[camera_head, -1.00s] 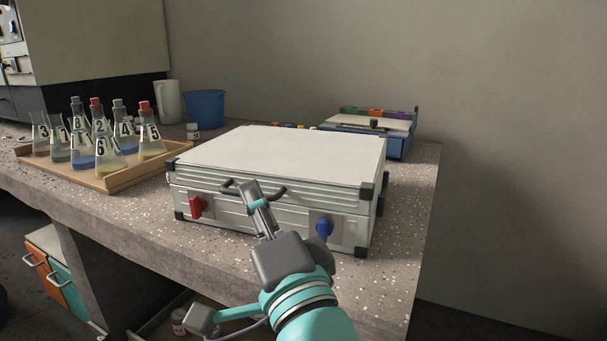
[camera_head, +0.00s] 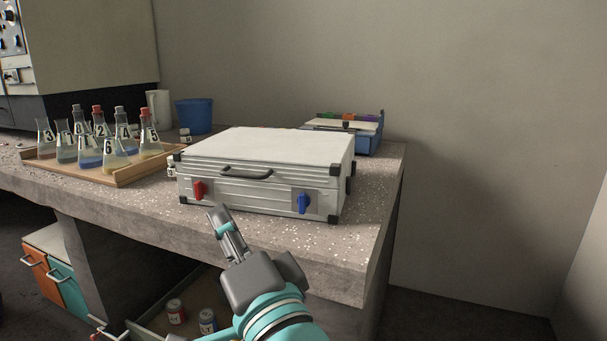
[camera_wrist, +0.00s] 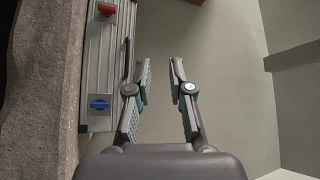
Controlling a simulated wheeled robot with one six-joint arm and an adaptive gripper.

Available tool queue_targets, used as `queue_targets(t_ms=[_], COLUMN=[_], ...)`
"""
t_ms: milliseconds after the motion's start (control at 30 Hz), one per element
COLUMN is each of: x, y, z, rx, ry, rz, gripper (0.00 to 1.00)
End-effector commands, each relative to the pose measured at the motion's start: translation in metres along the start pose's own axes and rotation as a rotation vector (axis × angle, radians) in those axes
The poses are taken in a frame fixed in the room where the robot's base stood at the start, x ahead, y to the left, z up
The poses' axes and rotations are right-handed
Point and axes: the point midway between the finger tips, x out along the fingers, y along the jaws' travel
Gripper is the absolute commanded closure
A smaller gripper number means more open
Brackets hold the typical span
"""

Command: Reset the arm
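My gripper (camera_head: 218,212) is in front of the bench, just below and in front of a closed silver case in the head view. In the wrist view my gripper (camera_wrist: 160,80) has its two fingers apart with nothing between them. The silver case (camera_head: 270,146) lies flat on the bench, with a dark handle (camera_head: 246,173), a red latch (camera_head: 199,190) and a blue latch (camera_head: 303,202) on its front. The red latch (camera_wrist: 106,9) and blue latch (camera_wrist: 99,104) also show in the wrist view, left of the fingers. The fingers are apart from the case.
The speckled concrete bench (camera_head: 130,208) ends at the right. A wooden tray (camera_head: 130,175) with several numbered stoppered flasks stands at the left. A blue bucket (camera_head: 194,116), white jug (camera_head: 158,106) and blue box (camera_head: 367,141) are behind. Below is an open drawer (camera_head: 150,323) with cans.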

Motion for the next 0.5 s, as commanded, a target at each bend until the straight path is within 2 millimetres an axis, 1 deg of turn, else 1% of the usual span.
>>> queue_targets(t_ms=[267, 367, 500], x=[-0.004, -0.008, -0.019], y=[0.018, 0.028, 0.045], z=[0.034, 0.049, 0.075], rx=[-0.127, -0.189, -0.305], ry=[-0.158, -0.237, -0.383], rz=[0.074, 0.106, 0.158], gripper=[0.79, 0.79, 0.79])
